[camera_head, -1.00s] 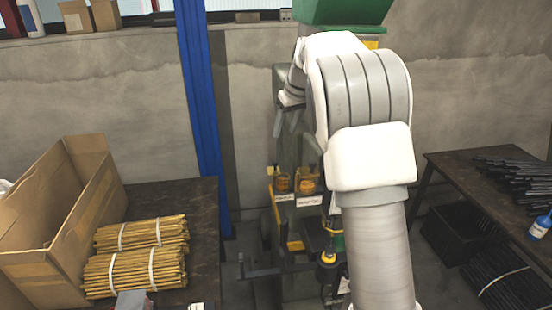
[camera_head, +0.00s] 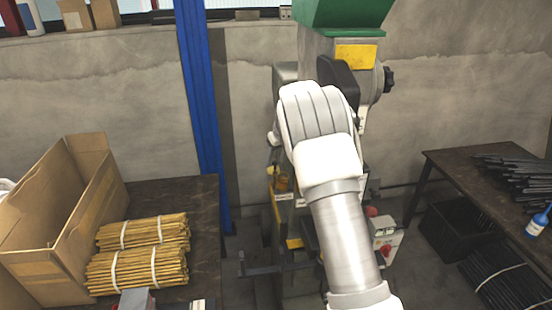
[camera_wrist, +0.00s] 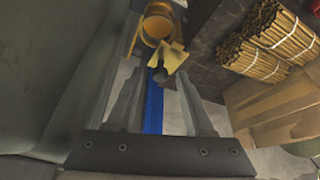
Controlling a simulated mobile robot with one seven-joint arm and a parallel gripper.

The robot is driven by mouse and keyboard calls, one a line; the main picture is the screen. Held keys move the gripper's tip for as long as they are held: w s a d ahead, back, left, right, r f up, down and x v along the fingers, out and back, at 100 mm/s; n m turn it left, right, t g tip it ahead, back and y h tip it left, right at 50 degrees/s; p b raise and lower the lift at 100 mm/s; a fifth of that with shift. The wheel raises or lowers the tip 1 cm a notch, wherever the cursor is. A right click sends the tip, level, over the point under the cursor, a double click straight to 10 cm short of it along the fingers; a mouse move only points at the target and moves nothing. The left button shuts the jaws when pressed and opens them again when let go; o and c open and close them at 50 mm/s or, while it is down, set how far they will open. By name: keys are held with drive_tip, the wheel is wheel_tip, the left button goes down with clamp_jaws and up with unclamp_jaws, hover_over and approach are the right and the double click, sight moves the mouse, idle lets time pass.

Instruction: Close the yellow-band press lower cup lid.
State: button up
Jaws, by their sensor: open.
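The press (camera_head: 318,58) with a yellow band (camera_head: 356,56) stands behind my arm, which hides much of its front. A small orange-yellow cup (camera_head: 282,184) shows left of the arm. In the wrist view, a yellow cup (camera_wrist: 157,22) is at the top, with its round opening visible. A yellow flap (camera_wrist: 166,56) with a dark knob adjoins it; it looks like a lid standing open, though its hinge is unclear. My gripper (camera_wrist: 157,85) is open and empty. The cup and flap lie just ahead of the fingertips. The head view hides my gripper behind the arm.
A dark table (camera_head: 205,200) at left carries bundled yellow rods (camera_head: 138,268) and an open cardboard box (camera_head: 40,262). A blue post (camera_head: 200,100) stands behind it. A dark table (camera_head: 455,170) at right holds black rods. A red-buttoned box (camera_head: 384,240) is right of my arm.

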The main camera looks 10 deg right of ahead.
clamp_jaws()
drive_tip(key=shift+m, duration=0.3)
drive_tip(key=m, duration=0.1)
drive_tip(key=m+h, duration=0.1)
drive_tip(key=m, duration=0.1)
drive_tip(key=shift+s+d+h, duration=0.25)
drive_tip(key=shift+d+h, duration=0.05)
drive_tip(key=shift+d, duration=0.1)
drive_tip(key=m, duration=0.1)
drive_tip(key=m+h, duration=0.1)
drive_tip(key=m, duration=0.3)
drive_tip(key=shift+s+d+h, duration=0.35)
drive_tip(key=shift+s+h, duration=0.05)
drive_tip(key=m, duration=0.1)
drive_tip(key=s+m+g+h, duration=0.1)
drive_tip(key=m, duration=0.1)
drive_tip(key=shift+d+m, duration=0.2)
drive_tip(key=shift+m, duration=0.1)
drive_tip(key=m, duration=0.2)
drive_tip(key=s+m+g+h+p, duration=0.1)
drive_tip(key=m, duration=0.2)
drive_tip(key=shift+s+g, duration=0.1)
drive_tip(key=shift+g, duration=0.2)
unclamp_jaws()
